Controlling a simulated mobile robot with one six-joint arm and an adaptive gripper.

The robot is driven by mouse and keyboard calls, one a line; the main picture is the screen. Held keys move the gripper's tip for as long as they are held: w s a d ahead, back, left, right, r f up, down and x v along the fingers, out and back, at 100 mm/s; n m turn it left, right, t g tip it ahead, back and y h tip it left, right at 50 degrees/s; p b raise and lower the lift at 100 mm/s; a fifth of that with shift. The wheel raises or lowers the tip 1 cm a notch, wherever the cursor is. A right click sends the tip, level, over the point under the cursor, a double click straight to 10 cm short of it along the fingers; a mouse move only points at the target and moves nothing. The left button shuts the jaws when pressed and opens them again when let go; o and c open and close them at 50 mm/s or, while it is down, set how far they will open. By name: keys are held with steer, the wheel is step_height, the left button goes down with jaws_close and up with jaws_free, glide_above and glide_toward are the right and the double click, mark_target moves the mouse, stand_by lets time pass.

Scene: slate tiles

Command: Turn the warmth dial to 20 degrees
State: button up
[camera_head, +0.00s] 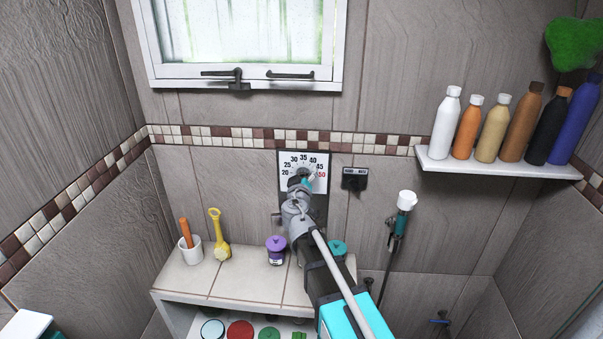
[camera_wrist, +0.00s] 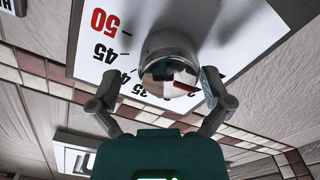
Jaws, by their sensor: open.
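The warmth dial is a white plate (camera_head: 318,159) on the tiled wall, with numbers from 20 at left, over 35 at the top, to a red 50 at right. In the wrist view the plate looks upside down, around a round chrome knob (camera_wrist: 168,66). My gripper (camera_head: 302,181) is in front of the plate and hides its lower middle. In the wrist view my gripper (camera_wrist: 166,88) is open, with one finger on each side of the knob. I cannot tell whether the fingers touch it. The dial's setting cannot be read clearly.
A tiled ledge (camera_head: 225,281) below holds a white cup (camera_head: 190,250), a yellow scoop (camera_head: 222,250) and a purple-lidded jar (camera_head: 276,258). A teal-lidded jar (camera_head: 338,247) is beside my arm. A black switch (camera_head: 354,178) is right of the dial. A shelf (camera_head: 495,166) carries several bottles.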

steer(key=shift+a+m, duration=0.1)
steer(key=shift+m, duration=0.5)
steer(key=shift+m, duration=0.8)
steer(key=shift+m, duration=0.3)
